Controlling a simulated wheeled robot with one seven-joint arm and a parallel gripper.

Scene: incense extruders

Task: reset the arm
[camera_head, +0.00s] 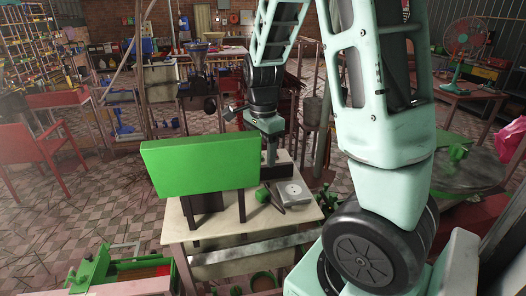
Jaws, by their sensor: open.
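My arm is pale green with black joints and rises from the lower right. It bends over at the top and comes down to my gripper (270,150), which points downward over the back of a small table (180,228). My gripper is open, and I see nothing held in it. Its fingertips are small here, and a bright green panel (200,165) stands close by on the left. I cannot tell whether they touch anything on the tabletop.
The green panel stands upright on dark legs on the table. A grey device (290,192) lies to its right. A red chair (45,150) is at the left, a green fan (463,48) at the right. Tiled floor is open at the left.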

